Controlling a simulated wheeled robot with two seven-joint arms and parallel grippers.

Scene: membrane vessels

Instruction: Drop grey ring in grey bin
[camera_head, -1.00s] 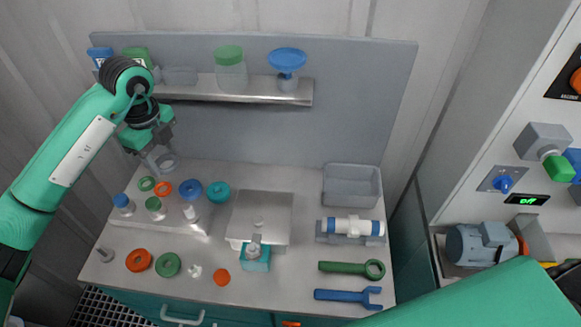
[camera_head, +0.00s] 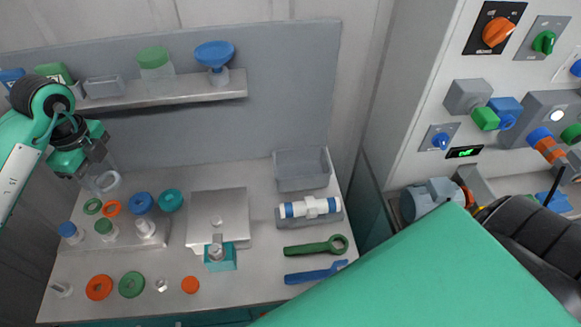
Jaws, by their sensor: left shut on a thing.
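A pale grey ring (camera_head: 108,181) is held at the fingertips of my left gripper (camera_head: 103,172), which is shut on it above the back left of the bench. The gripper's see-through fingers make the exact contact hard to see. The grey bin (camera_head: 302,184) stands at the back right of the bench, open at the top, and looks empty. My left gripper is well to the left of it. My right arm's green link crosses the lower right; the right gripper is out of view.
A metal box (camera_head: 219,205) lies between rack and bin. A shelf (camera_head: 165,99) holds a green-lidded jar (camera_head: 155,66) and a blue funnel (camera_head: 215,55). A white-blue cylinder (camera_head: 310,208) lies before the bin.

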